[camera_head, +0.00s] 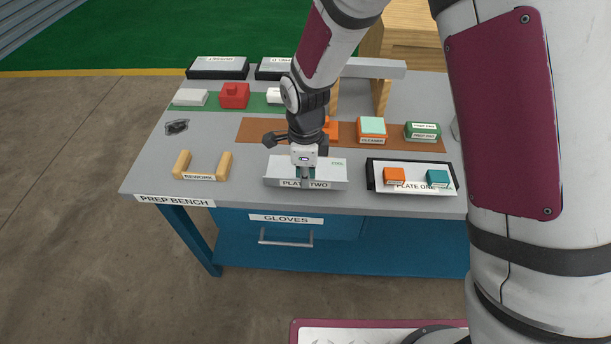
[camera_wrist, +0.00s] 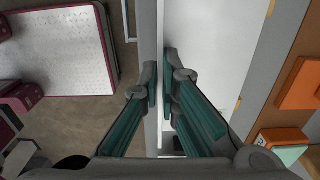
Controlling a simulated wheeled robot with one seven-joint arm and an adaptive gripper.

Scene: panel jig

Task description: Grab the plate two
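Plate two (camera_head: 333,172) is a pale metal plate with a raised front lip labelled "PLATE TWO", at the front edge of the grey bench. In the wrist view its bare face (camera_wrist: 205,45) fills the area right of the fingers. My gripper (camera_head: 305,175) points down at the middle of the front lip and hides part of the label. In the wrist view the fingertips (camera_wrist: 160,85) are close together, one on each side of the thin lip, and look shut on it. I see no clear lift off the bench.
Plate one (camera_head: 412,187), in a dark-edged tray, holds an orange block (camera_head: 394,175) and a teal block (camera_head: 437,178) to the right. A wooden-ended holder (camera_head: 201,177) stands left. Boxes stand behind on the brown strip (camera_head: 255,130). A drawer handle (camera_head: 286,238) sticks out below.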

